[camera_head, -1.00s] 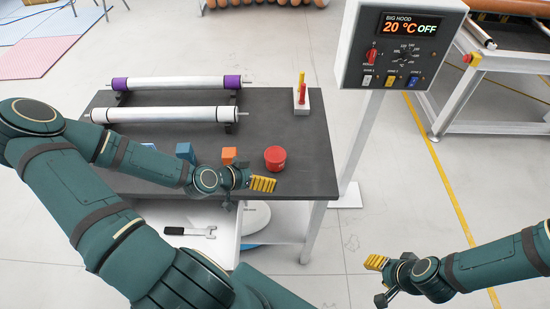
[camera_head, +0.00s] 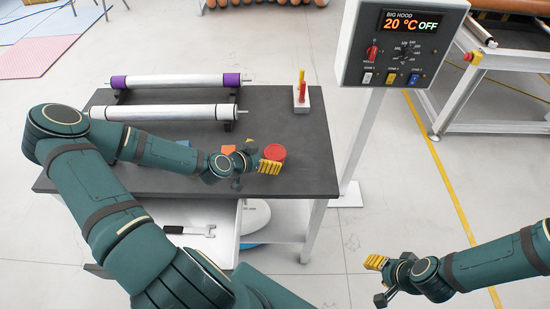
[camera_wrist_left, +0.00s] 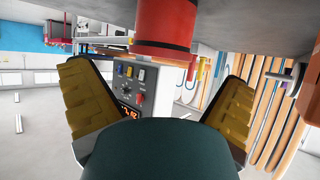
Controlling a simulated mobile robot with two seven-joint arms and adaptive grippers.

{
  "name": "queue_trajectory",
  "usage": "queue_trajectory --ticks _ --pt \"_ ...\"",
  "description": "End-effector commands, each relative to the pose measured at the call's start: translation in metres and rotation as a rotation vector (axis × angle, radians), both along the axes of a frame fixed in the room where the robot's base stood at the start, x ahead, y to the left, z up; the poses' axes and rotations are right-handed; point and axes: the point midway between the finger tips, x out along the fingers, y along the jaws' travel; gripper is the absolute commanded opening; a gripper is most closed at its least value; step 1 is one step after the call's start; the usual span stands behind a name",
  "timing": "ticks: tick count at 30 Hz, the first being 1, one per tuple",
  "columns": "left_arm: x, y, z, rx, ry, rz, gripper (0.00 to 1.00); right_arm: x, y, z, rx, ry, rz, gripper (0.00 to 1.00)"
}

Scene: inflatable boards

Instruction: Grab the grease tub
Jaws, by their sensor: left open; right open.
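The grease tub (camera_head: 275,151) is a small red round tub with a lid, standing on the dark grey table (camera_head: 290,178) near its right edge. In the left wrist view the red tub (camera_wrist_left: 166,28) shows at the top centre, ahead of and between the spread yellow fingers. My left gripper (camera_head: 270,166) is open, low at the tub's near side, and its fingers partly cover the tub's lower part in the head view. I cannot tell whether they touch it. My right gripper (camera_head: 376,262) is open and empty, away from the table at the lower right.
An orange block (camera_head: 228,149) lies left of the tub, partly behind my left wrist. Two white rollers (camera_head: 165,113) lie at the back left. A white holder (camera_head: 301,98) with red and yellow items stands at the back right. A control box (camera_head: 400,45) stands beyond the table's right side.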

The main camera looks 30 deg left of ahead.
Motion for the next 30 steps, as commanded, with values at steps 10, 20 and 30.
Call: queue_trajectory --ticks 10,20,30 --pt "0.036 -0.009 -0.025 -0.002 -0.001 0.0 1.0 -0.001 0.0 -0.003 0.001 0.002 0.002 0.47" --pt "0.04 -0.01 -0.028 0.0 0.001 0.0 0.96 -0.001 0.0 -0.003 0.001 0.003 0.002 0.47" --pt "0.04 -0.01 -0.027 0.0 0.0 0.0 0.33 -0.001 0.0 -0.003 0.001 0.003 0.002 0.47"
